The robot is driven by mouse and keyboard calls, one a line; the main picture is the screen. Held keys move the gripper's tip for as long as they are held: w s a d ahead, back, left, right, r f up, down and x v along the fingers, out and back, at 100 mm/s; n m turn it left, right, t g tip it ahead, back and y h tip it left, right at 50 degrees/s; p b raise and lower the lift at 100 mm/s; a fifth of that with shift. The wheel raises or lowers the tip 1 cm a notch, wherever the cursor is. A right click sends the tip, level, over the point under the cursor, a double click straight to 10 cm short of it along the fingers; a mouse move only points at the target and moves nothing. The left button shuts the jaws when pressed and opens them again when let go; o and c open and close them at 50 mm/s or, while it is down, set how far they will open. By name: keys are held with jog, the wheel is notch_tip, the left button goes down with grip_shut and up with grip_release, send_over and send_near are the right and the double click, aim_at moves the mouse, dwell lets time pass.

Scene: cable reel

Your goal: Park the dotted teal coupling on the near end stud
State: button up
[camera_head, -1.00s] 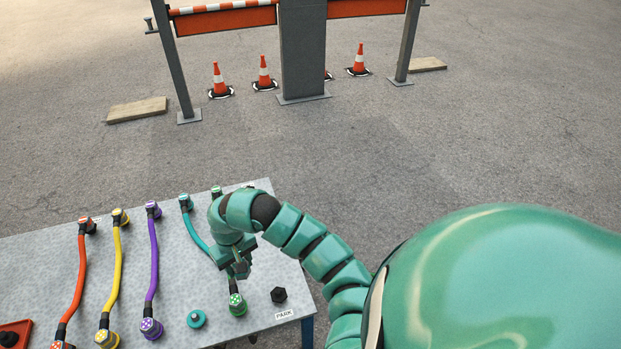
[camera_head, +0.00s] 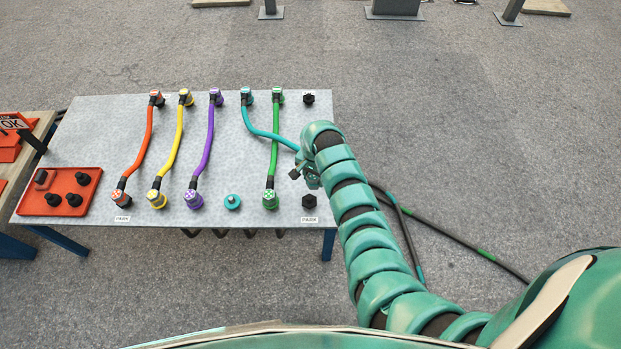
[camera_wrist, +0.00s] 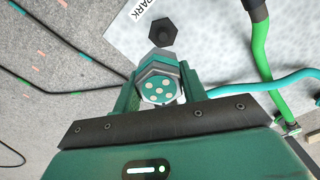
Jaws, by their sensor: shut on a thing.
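The dotted teal coupling (camera_wrist: 158,88) is in my gripper (camera_wrist: 160,84), its dotted face towards the wrist camera and a finger on each side. In the head view my gripper (camera_head: 304,174) is right of the green cable, near the right edge of the bench; the coupling is mostly hidden there. The teal cable (camera_head: 268,133) runs from its far coupling (camera_head: 246,96) to my gripper. The near end stud (camera_head: 309,201), black and bare by a PARK label, is just nearer than my gripper. In the wrist view the stud (camera_wrist: 162,32) shows just beyond the coupling, which looks apart from it.
The green cable (camera_head: 274,145) with its near coupling (camera_head: 270,199) lies left of my gripper. A teal round fitting (camera_head: 232,202) sits left of that. A far black stud (camera_head: 309,98) is bare. Purple, yellow and orange cables and a red tray (camera_head: 60,203) are farther left.

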jog(key=shift+s+a+f, duration=0.25)
jog(key=shift+a+f, duration=0.2)
jog(key=shift+a, duration=0.25)
jog(key=shift+f, duration=0.2)
jog(key=b, duration=0.6)
send_over(310, 198)
notch_tip(310, 198, down, 6)
jog(key=shift+w+f, duration=0.1)
jog(key=shift+w, duration=0.05)
jog(key=shift+f+b, duration=0.35)
jog(key=shift+f, duration=0.7)
jog(key=shift+a+p, duration=0.1)
jog(key=shift+p, duration=0.2)
jog(key=shift+f, duration=0.45)
jog(key=o, duration=1.2)
